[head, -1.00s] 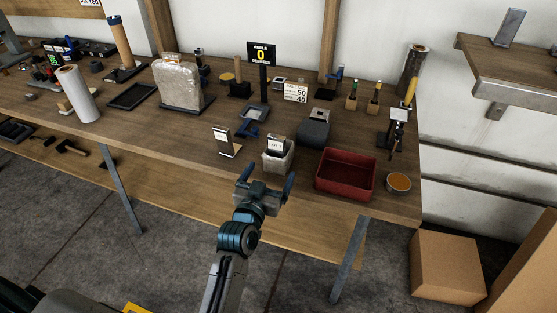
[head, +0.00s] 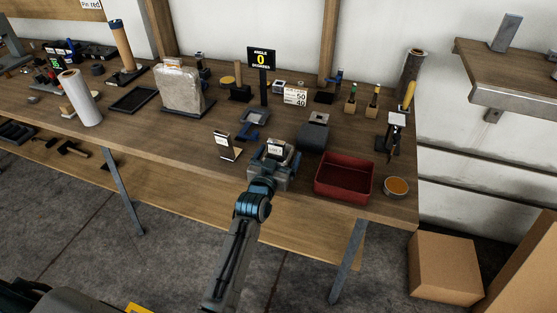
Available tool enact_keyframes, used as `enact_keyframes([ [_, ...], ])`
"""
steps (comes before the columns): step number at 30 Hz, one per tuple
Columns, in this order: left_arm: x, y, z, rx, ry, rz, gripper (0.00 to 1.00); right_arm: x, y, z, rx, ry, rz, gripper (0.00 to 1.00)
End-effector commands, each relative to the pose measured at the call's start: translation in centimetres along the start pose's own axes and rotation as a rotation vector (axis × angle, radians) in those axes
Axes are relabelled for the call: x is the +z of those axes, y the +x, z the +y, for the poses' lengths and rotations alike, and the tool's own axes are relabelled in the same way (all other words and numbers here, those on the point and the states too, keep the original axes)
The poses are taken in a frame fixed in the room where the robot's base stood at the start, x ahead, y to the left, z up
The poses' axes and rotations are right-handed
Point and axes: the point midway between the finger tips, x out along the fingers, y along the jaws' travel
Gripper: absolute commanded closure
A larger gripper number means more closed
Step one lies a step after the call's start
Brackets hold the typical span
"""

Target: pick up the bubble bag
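The bubble bag, a small pale wrapped packet with a white label (head: 275,149), stands near the front edge of the workbench. My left gripper (head: 275,157) has reached it from the front. Its two blue-dark fingers are spread apart, one on each side of the bag. Whether they touch the bag cannot be made out. The gripper body hides the lower front of the bag. My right gripper is not in view.
A red tray (head: 344,178) stands close on the right, and a dark grey block (head: 313,136) just behind. A small sign stand (head: 226,146) is to the left. An orange-filled round dish (head: 397,187) sits at the right front corner.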

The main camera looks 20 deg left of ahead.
Motion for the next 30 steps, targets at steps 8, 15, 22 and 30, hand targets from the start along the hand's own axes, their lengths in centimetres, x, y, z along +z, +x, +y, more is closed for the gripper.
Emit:
enact_keyframes([
  [8,0.0,0.0,0.0,0.000,0.000,0.000,0.50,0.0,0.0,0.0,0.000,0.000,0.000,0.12],
  [15,-0.1,0.0,0.0,0.000,0.000,0.002,0.56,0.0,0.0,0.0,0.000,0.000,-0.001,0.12],
  [22,-2.2,0.0,0.0,0.000,0.000,0.006,0.56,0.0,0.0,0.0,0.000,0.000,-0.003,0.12],
  [30,-7.6,0.0,0.0,0.000,0.000,0.006,0.56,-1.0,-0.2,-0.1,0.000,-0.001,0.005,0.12],
])
